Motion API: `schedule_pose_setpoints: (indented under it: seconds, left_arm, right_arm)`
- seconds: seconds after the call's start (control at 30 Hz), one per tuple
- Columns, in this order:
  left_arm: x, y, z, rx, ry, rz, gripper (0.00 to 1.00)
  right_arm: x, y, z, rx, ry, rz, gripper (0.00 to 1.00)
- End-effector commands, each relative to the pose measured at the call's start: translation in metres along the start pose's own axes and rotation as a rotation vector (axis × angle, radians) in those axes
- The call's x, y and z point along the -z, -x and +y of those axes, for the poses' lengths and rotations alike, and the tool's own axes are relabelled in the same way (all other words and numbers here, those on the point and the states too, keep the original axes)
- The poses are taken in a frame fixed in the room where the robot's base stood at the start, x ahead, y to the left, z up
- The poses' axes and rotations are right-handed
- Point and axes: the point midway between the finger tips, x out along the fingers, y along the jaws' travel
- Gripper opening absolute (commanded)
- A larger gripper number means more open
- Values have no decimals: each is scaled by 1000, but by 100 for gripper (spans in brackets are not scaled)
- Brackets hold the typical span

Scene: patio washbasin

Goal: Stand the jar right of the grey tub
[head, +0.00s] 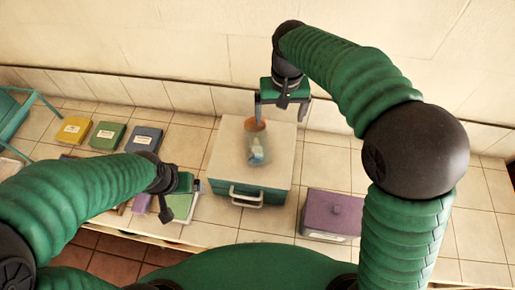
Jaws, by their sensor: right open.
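A see-through jar (258,150) with an orange top and something blue and white inside stands on the pale lid of a green box (222,165) with a front handle. My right gripper (280,118) is open above and beside the jar's top. One finger is close to the orange top; whether they touch is unclear. My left gripper (182,208) is low at the left of the green box, over a green book; its jaws are hard to read. I cannot make out a clearly grey tub.
A purple lidded box (332,213) stands right of the green box. Yellow (73,130), green (107,135) and blue (143,138) books lie at the back left. A teal rack (15,115) is at far left. The tiled counter behind the purple box is clear.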

Motion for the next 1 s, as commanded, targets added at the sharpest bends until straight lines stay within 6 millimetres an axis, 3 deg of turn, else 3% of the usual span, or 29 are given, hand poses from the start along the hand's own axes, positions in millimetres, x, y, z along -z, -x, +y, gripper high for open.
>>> schedule_pose_setpoints:
  seconds: [0.03, 0.2, 0.37, 0.47, 0.8, 1.0]
  left_arm:
    - [-3, -13, 0, 0, 0, 0, 92]
    - [-6, -25, 0, 0, 0, 0, 92]
    - [-6, -26, 0, 0, 0, 0, 92]
    - [-6, -24, 0, 0, 0, 0, 92]
    - [-3, -12, 0, 0, 0, 0, 92]
    - [-1, -4, 0, 0, 0, 0, 92]
  right_arm:
    - [8, -5, -16, -1, 9, -10, 92]
    - [20, 7, -51, -12, 22, -49, 92]
    - [22, 9, -61, -17, 24, -63, 92]
    - [20, -6, -60, -18, 23, -66, 92]
    - [16, -88, -58, -18, 24, -65, 92]
    - [14, -110, -58, -17, 24, -65, 92]
